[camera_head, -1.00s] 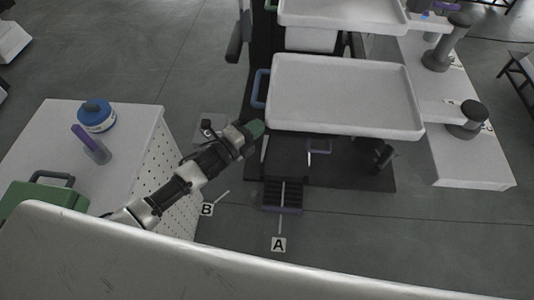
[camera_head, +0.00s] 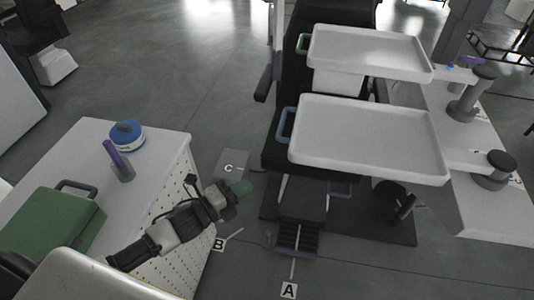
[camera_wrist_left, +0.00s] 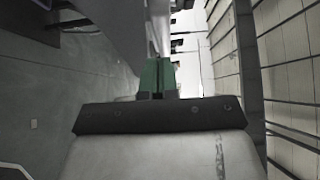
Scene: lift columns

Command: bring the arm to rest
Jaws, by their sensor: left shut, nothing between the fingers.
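My left arm reaches in from the lower left in the head view, past the side of the white perforated cabinet (camera_head: 165,215). Its left gripper (camera_head: 243,190) has green fingertips and points toward the chair, over open floor. In the left wrist view the green fingers (camera_wrist_left: 157,76) are together with nothing between them. My right gripper is not in view.
Two white trays, the lower one (camera_head: 370,138) and the upper one (camera_head: 370,52), stand before a black chair (camera_head: 285,150). Floor markers A (camera_head: 289,291), B (camera_head: 219,244) and C (camera_head: 230,168) show.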

